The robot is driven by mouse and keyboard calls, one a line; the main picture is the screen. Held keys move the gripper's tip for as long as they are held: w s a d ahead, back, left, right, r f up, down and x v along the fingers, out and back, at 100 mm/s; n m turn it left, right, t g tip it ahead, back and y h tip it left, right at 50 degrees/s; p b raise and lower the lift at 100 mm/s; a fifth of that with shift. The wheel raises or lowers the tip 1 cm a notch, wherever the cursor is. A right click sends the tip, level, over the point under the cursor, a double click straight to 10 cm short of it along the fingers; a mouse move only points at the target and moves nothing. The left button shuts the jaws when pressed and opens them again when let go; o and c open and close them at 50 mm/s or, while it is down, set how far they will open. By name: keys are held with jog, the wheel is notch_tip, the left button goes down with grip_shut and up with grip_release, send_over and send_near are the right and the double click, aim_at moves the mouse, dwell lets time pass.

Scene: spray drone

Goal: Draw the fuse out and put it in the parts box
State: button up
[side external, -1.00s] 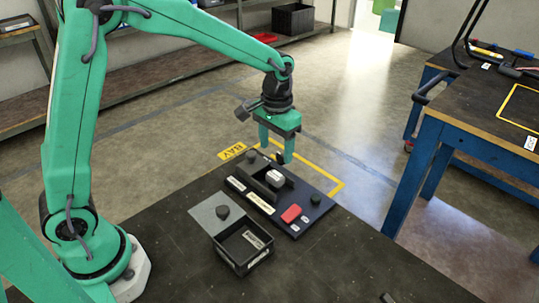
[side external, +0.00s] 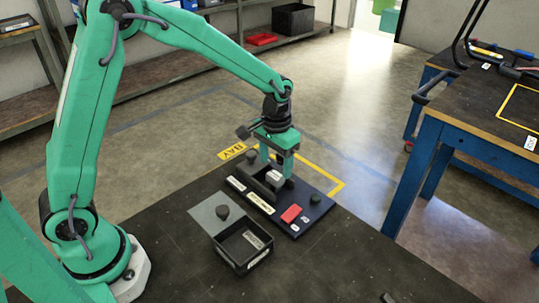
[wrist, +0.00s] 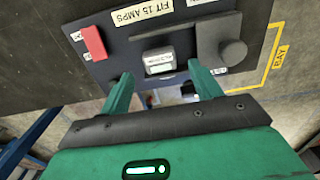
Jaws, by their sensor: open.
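The fuse (side external: 273,177), a pale grey-white block, sits in a recess of the dark panel (side external: 262,221) on the table. In the wrist view the fuse (wrist: 158,61) shows its labelled face, just ahead of the fingertips and between their lines. My gripper (side external: 276,168) is open and pointing down over the fuse; its two green fingers also show in the wrist view (wrist: 161,72). I cannot tell whether the fingertips reach beside the fuse or stay just above it. The parts box (side external: 228,251), a black open tray with a white label inside, stands in front of the panel and looks empty.
A red switch (side external: 291,213) and a dark knob (side external: 315,199) stand on the panel's right part. Another dark knob (side external: 251,157) is at its far end. The table's front is mostly clear.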

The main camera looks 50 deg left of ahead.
aim_at(275, 175)
jog(key=shift+f, duration=2.05)
jog(key=c, duration=1.3)
jog(key=shift+r, duration=0.15)
jog(key=shift+r, duration=1.45)
jog(key=shift+r, duration=0.3)
jog(key=shift+r, duration=0.4)
jog(key=shift+r, duration=0.7)
